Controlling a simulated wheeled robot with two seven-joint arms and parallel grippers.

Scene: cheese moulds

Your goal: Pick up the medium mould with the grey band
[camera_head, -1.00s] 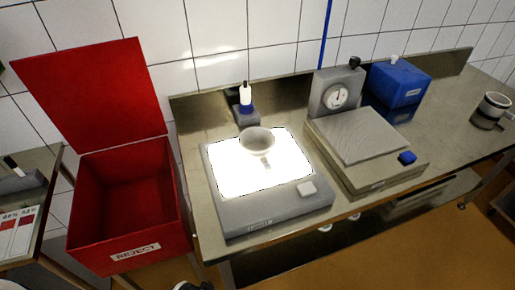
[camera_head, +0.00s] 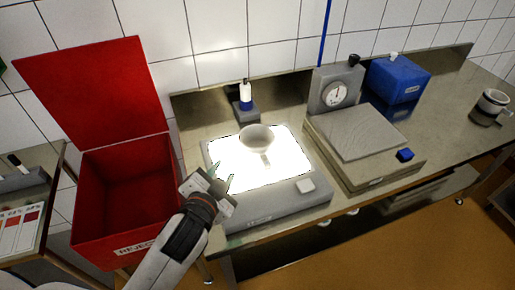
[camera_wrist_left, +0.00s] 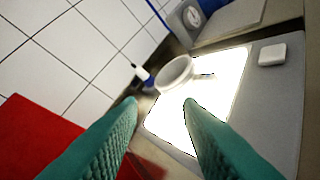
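A pale round mould (camera_head: 257,136) stands on the lit white panel of a grey light box (camera_head: 262,208). It also shows in the left wrist view (camera_wrist_left: 174,73); I cannot make out a band on it. Another pale mould or cup (camera_head: 492,103) with a dark grey band stands at the far right of the bench; its size is hard to judge. My left gripper (camera_head: 223,179) is open and empty over the left edge of the light box, apart from the pale mould. Its teal fingers (camera_wrist_left: 160,102) are spread in the left wrist view, with the mould beyond the tips. My right gripper is not in view.
An open red reject bin (camera_head: 125,200) stands left of the bench. A small bottle (camera_head: 245,97) stands behind the light box. A scale (camera_head: 362,150) with a dial (camera_head: 337,95) and a blue box (camera_head: 398,80) are to the right.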

